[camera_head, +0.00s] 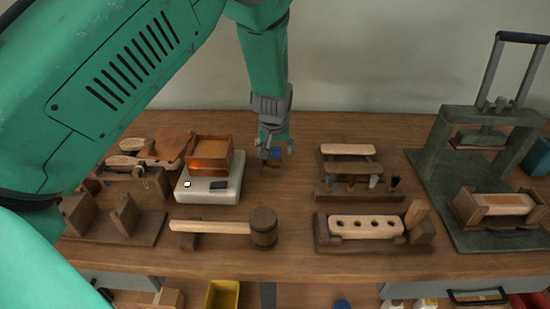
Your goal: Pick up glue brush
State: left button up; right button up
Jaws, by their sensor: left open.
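My left gripper (273,154) points down over the middle of the bench, just right of the wooden box with an orange glow (210,155). Its fingers are apart. A small blue piece (276,153) shows between or just behind the fingers, with something dark and small below it; I cannot tell whether this is the glue brush or whether the fingers touch it. No other thing is clearly recognisable as the glue brush. The glowing box stands on a white device (208,190) with a dark display. My right gripper is not in view.
A mallet (263,228) lies in front on a rest. A rack (347,173) and a drilled block in a holder (365,227) stand to the right. A green press (468,170) is far right. Wooden stands (122,215) are at left. Bare bench lies right of my gripper.

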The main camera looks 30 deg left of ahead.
aim_at(275, 155)
pick_arm(q)
jog(key=x, duration=0.5)
jog(key=shift+w+a+r, duration=0.1)
jog(key=shift+w+a, duration=0.1)
jog(key=shift+r, duration=0.1)
jog(key=shift+c, duration=0.8)
jog(key=c, duration=1.1)
jog(key=shift+c, duration=0.2)
notch_tip(275, 155, up, 10)
